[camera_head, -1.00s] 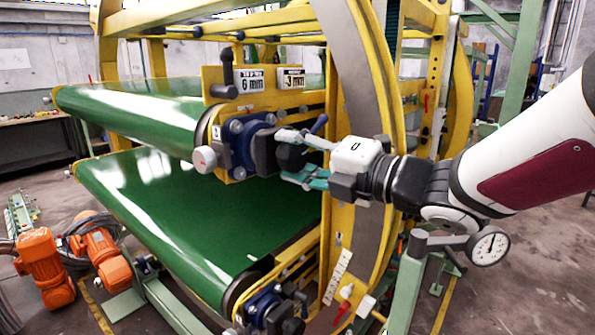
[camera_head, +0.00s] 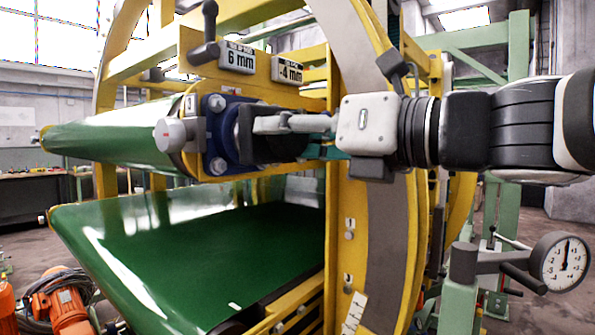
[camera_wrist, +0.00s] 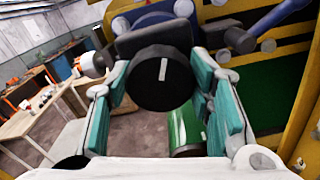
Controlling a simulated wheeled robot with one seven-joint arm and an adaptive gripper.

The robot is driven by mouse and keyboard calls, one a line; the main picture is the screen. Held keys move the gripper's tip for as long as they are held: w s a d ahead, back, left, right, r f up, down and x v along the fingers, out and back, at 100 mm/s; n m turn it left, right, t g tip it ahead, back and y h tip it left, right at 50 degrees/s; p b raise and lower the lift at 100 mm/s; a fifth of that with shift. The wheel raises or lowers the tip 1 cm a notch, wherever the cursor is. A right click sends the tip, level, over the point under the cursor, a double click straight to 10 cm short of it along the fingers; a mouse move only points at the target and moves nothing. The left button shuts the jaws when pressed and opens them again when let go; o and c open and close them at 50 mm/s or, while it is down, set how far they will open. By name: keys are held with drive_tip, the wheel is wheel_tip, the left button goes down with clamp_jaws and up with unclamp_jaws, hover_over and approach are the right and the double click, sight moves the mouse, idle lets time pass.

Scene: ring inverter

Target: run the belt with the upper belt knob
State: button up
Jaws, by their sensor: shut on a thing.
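The upper belt knob is a round black knob with a white line on its face (camera_wrist: 160,88), and the line stands nearly upright in the wrist view. In the head view the black knob (camera_head: 284,149) sits on the blue motor housing (camera_head: 218,127) at the end of the upper green belt (camera_head: 110,136). My gripper (camera_head: 275,137) reaches in from the right and is shut on the knob. In the wrist view the teal finger pads of my gripper (camera_wrist: 161,72) stand on either side of it. The fingers partly hide the knob in the head view.
Two displays sit above the knob, a left one (camera_head: 236,57) reading 6 mm and a right one (camera_head: 287,69) seeming to read -4 mm. A black crank handle (camera_head: 206,40) is close above. A yellow ring frame (camera_head: 345,225) stands beside my gripper. A lower green belt (camera_head: 200,250) runs below.

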drive_tip(key=n+b, duration=0.4)
drive_tip(key=b, duration=0.1)
drive_tip(key=shift+f+b, duration=0.2)
drive_tip(key=shift+b, duration=0.2)
drive_tip(key=n+b, duration=0.3)
drive_tip(key=shift+r, duration=0.15)
drive_tip(key=o, duration=1.2)
drive_tip(key=shift+a, duration=0.1)
drive_tip(key=shift+r, duration=0.1)
drive_tip(key=v, duration=1.2)
